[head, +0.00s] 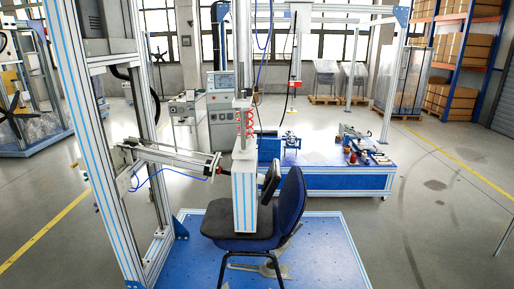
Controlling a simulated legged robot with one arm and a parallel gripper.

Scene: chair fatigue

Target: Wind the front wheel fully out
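A chair test rig with a tall blue and silver frame (82,150) stands at the left and centre. A dark office chair sits on its blue base plate (320,255); its seat (222,222) and blue backrest (291,198) show. A white upright block (244,198) rests on the seat. A horizontal cylinder (175,157) reaches from the frame toward this block, with a dark and red end (215,166). I cannot make out a front wheel clearly. My gripper is not in view.
A blue workbench (345,181) with tools and small parts stands behind the chair. A grey control cabinet (221,100) is behind the rig. Shelves with boxes (465,47) are at the back right. The floor (440,220) to the right is largely clear.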

